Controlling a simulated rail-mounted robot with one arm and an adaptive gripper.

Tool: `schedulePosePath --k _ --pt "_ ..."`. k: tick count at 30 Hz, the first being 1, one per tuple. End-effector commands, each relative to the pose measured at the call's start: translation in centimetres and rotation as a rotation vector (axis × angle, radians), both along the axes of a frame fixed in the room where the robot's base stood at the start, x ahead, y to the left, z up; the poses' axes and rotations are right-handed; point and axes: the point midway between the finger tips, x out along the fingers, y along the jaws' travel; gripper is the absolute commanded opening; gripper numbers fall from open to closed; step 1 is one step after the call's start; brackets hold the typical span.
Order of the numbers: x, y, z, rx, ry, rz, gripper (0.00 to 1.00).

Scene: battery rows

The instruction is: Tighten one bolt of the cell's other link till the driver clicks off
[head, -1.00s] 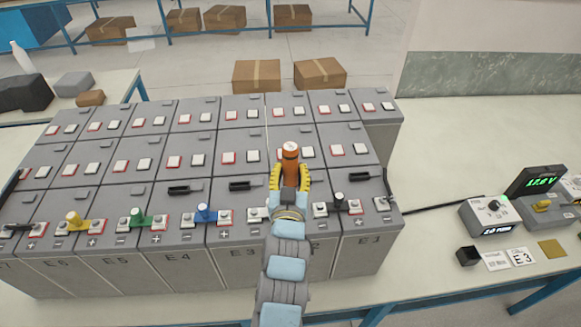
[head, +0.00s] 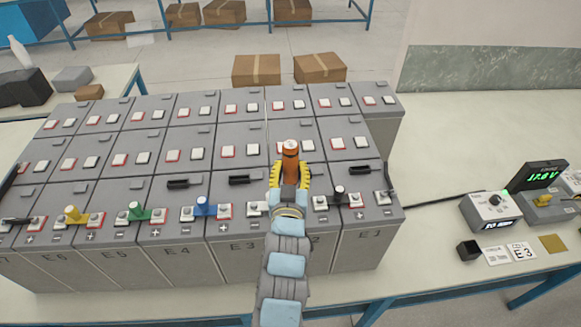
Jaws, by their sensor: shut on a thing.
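My gripper (head: 290,176), with yellow fingers, is shut on an orange driver (head: 290,153), which stands roughly upright over the battery rows. The driver's lower end and whatever is beneath it are hidden by my gripper and arm. Cell E3 (head: 240,262) is in the front row. A blue link (head: 205,206) joins its left terminal side to E4. On its right, a pale terminal (head: 256,209) shows beside my arm; any link there is mostly covered. A black link (head: 339,194) lies farther right, between E2 and E1. I cannot tell whether the driver touches a bolt.
Green (head: 136,212) and yellow (head: 75,215) links sit farther left. At right are a dial box (head: 490,212), a green-lit meter (head: 538,176), a small black box (head: 469,251) and an E3 card (head: 520,251). A black cable crosses the bench there.

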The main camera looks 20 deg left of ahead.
Motion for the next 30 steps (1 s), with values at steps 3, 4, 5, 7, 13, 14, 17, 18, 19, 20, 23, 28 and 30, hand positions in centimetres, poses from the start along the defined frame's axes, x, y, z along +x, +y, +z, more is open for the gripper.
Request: schedulePosePath --k 3,4,5,7,13,14,17,18,19,20,23,28,30 --pt "-0.01 -0.01 0.02 0.001 -0.002 0.0 0.0" --pt "-0.01 -0.01 0.0 0.001 -0.003 0.0 0.0" --pt "-0.01 -0.01 -0.02 0.001 -0.003 0.0 0.0" --pt "-0.01 -0.01 -0.1 0.001 -0.002 0.0 0.0" --pt "0.0 -0.01 -0.28 0.001 -0.003 0.0 0.0" --pt "0.0 -0.01 -0.3 0.001 -0.003 0.0 0.0" --pt "0.0 -0.01 -0.4 0.001 -0.003 0.0 0.0" --pt "0.0 -0.01 -0.43 0.001 -0.003 0.0 0.0" --pt "0.0 -0.01 -0.46 0.001 -0.003 0.0 0.0" --pt "0.0 -0.01 -0.49 0.001 -0.003 0.0 0.0" --pt "0.0 -0.01 -0.57 0.001 -0.003 0.0 0.0" --pt "0.0 -0.01 -0.74 0.001 -0.003 0.0 0.0" --pt "0.0 -0.01 -0.81 0.001 -0.003 0.0 0.0"
